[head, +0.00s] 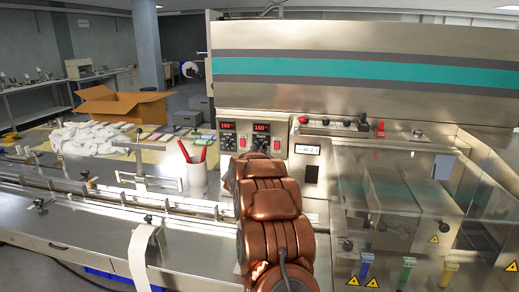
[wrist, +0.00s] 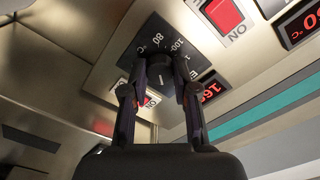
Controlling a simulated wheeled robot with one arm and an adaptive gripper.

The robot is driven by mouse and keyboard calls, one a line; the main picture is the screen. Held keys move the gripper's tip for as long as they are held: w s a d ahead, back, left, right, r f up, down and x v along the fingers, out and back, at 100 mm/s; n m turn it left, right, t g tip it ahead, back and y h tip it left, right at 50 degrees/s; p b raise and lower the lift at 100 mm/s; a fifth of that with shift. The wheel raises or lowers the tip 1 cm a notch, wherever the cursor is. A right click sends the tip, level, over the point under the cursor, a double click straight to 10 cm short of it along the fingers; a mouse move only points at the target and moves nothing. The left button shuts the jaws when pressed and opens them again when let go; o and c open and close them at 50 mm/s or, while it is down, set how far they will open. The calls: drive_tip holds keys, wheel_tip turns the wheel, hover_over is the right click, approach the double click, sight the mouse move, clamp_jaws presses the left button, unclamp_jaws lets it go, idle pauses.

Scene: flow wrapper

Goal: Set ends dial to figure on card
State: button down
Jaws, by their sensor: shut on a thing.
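The ends dial (wrist: 162,74) is a dark round knob with a pale pointer line, on a black scale plate with white figures, 80 and 100 among them. My gripper (wrist: 161,82) is shut on the dial, one finger on each side. The fingers cover part of the scale and of the label beginning with E. The ends display (head: 261,127) shows red digits that look like 160. I cannot make out a card with a figure in either view.
A second dial (head: 228,143) with its own red display (head: 228,126) is to the left. Red rocker switches (head: 242,142) sit beside the dials; one is close by in the wrist view (wrist: 222,14). A white cup with red pens (head: 194,180) stands left of my arm.

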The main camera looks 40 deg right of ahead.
drive_tip(key=n+p, duration=0.3)
drive_tip(key=n, duration=0.1)
drive_tip(key=shift+r, duration=0.15)
drive_tip(key=shift+f+n+p, duration=0.15)
drive_tip(key=shift+n+p, duration=1.85)
drive_tip(key=shift+n, duration=1.1)
drive_tip(key=shift+f+n+p, duration=0.1)
drive_tip(key=shift+n+p, duration=1.85)
drive_tip(key=shift+n, duration=1.15)
drive_tip(key=c, duration=0.9)
unclamp_jaws()
